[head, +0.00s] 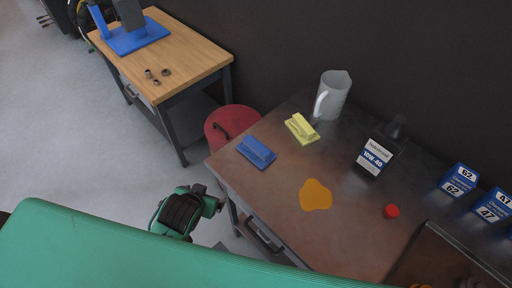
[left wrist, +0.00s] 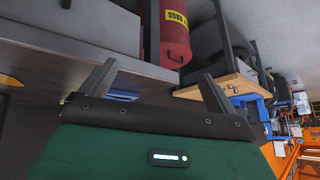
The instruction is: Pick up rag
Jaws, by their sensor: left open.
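A blue folded piece (head: 256,152) with a raised strip lies near the left edge of the brown worktable (head: 268,186). A similar yellow piece (head: 301,129) lies behind it to the right. Both look like folded rags; I cannot tell which one is meant. My left gripper (head: 216,203) is off the table's left front edge, apart from both pieces, its fingers barely showing. The left wrist view looks upside down. There the gripper (left wrist: 155,84) is open and empty, with a blue patch (left wrist: 122,95), likely the blue piece, beyond its fingers. My right gripper is not in view.
On the worktable are an orange puddle (head: 316,195), a red cap (head: 391,211), a 10W-40 bottle (head: 375,157), a jug (head: 332,95) and blue boxes (head: 459,180). A red drum (head: 230,121) stands behind the left edge. A wooden-topped bench (head: 190,50) stands further back.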

